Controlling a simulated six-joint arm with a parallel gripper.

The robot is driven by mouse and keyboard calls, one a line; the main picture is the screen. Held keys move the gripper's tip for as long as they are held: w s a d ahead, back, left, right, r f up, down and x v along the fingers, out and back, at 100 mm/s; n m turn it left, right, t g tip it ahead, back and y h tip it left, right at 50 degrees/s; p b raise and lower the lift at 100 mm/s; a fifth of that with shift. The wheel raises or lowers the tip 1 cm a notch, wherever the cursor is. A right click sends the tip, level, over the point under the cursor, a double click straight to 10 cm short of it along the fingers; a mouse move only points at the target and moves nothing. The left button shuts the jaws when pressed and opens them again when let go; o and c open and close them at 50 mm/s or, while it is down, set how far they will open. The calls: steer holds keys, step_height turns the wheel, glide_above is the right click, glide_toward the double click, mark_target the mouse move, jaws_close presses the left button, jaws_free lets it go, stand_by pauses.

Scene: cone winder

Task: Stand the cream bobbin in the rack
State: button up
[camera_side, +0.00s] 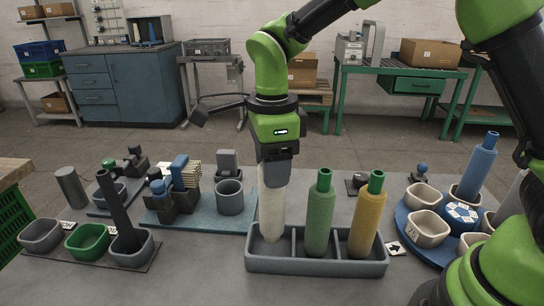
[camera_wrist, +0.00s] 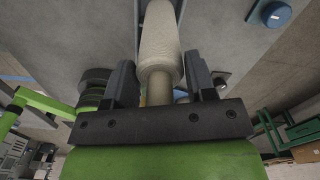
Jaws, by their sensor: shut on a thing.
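The cream bobbin (camera_side: 272,205) hangs nearly upright below my gripper (camera_side: 277,156), its lower end inside the left compartment of the grey rack (camera_side: 315,266). I cannot tell whether it rests on the compartment floor. In the wrist view the cream bobbin (camera_wrist: 160,45) points away from the camera, its narrow neck between the two dark fingers of my gripper (camera_wrist: 162,82). My gripper is shut on that neck. A green bobbin (camera_side: 320,217) stands in the rack's middle compartment and a yellow bobbin (camera_side: 367,221) in the right one.
Left of the rack are a blue tray (camera_side: 160,217) with a grey cup (camera_side: 230,197) and small bowls, one green (camera_side: 88,241). At right, a round blue turntable (camera_side: 408,222) carries cream bowls and a blue bobbin (camera_side: 477,166). A small arrow card (camera_side: 395,248) lies beside the rack.

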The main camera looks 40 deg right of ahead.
steer(key=shift+f, duration=0.85)
steer(key=shift+f, duration=0.75)
stand_by(0.3)
steer(key=shift+f, duration=0.4)
steer(key=o, duration=0.9)
steer(key=shift+o, duration=0.2)
